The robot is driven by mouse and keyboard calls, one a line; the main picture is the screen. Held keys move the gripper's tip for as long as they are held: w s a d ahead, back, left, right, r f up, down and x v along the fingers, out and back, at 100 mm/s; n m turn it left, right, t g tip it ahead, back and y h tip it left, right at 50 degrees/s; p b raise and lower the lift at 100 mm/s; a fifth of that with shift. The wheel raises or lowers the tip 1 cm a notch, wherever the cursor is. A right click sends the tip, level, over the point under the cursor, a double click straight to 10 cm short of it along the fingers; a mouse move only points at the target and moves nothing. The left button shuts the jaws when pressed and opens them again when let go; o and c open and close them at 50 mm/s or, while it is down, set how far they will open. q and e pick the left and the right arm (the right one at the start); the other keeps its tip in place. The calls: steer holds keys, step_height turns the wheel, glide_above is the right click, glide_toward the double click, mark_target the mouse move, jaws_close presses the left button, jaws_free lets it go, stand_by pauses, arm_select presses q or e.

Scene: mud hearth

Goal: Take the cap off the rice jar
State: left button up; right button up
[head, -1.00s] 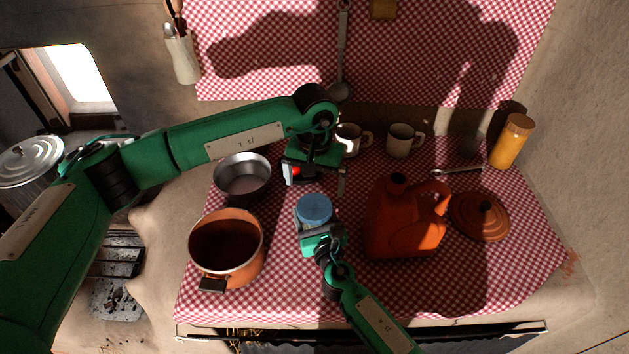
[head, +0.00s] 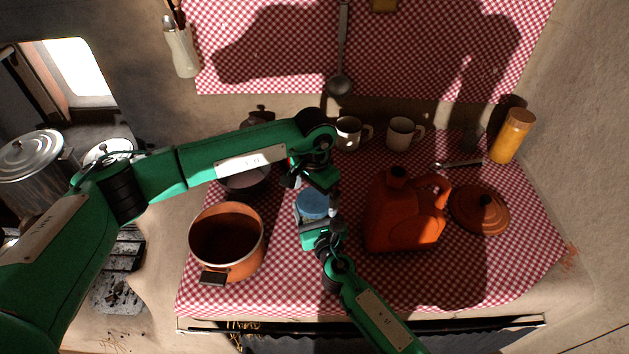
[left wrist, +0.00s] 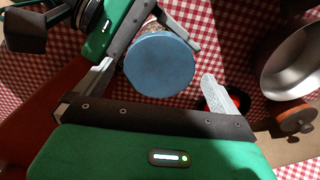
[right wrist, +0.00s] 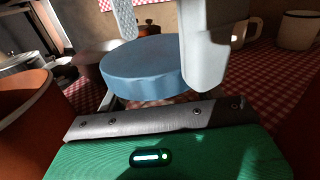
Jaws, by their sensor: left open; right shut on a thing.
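The rice jar has a round blue cap (head: 312,204) on top and stands on the checked cloth, mid-table. The cap also shows in the left wrist view (left wrist: 160,65), with a bit of the clear jar body (left wrist: 148,26) behind it. My right gripper (head: 318,228) is shut on the jar just below the cap. My left gripper (head: 318,184) is open above the cap; in its wrist view the cap lies between its fingers. In the right wrist view the left fingers hang over the cap (right wrist: 145,70). I cannot tell whether they touch it.
An orange pot (head: 262,245) stands left of the jar and a metal pan (head: 245,180) behind it. A large orange jug (head: 390,225) stands close on the right, with a lid (head: 480,212) beyond. Two mugs (head: 400,135) stand at the back.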

arm_select(q)
steer(key=shift+f, duration=0.7)
arm_select(e)
steer(key=shift+f, duration=0.1)
